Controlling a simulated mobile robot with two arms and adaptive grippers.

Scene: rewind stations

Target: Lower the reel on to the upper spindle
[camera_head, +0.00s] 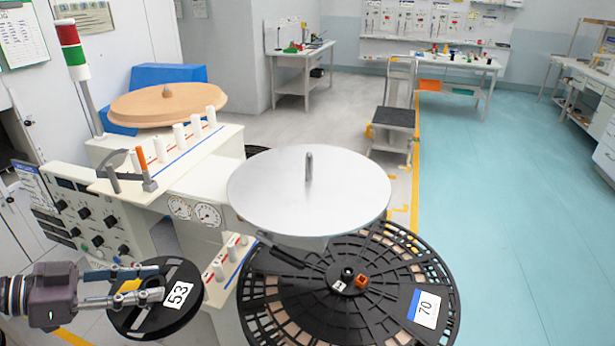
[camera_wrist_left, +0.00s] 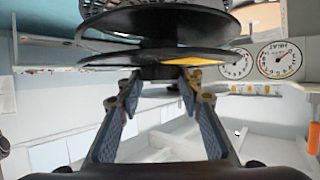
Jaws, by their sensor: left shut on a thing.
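My left gripper (camera_head: 135,286) reaches in at lower left and is shut on a black reel (camera_head: 160,320) with a white label 53. In the left wrist view the fingers (camera_wrist_left: 160,92) meet the reel between or just under its dark flanges (camera_wrist_left: 170,54); the exact contact is partly hidden. A bare silver disc (camera_head: 265,195) with an upright metal spindle (camera_head: 308,166) stands at the centre. The held reel is left of this disc and appears lower in the picture, apart from it. My right gripper is not in view.
A large black slotted reel (camera_head: 425,265) labelled 70 lies below the silver disc. A cream machine housing (camera_head: 190,180) with gauges, rollers and a tan disc (camera_head: 135,106) stands behind and left. A signal tower (camera_head: 75,55) rises there. Open floor (camera_head: 500,210) lies right.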

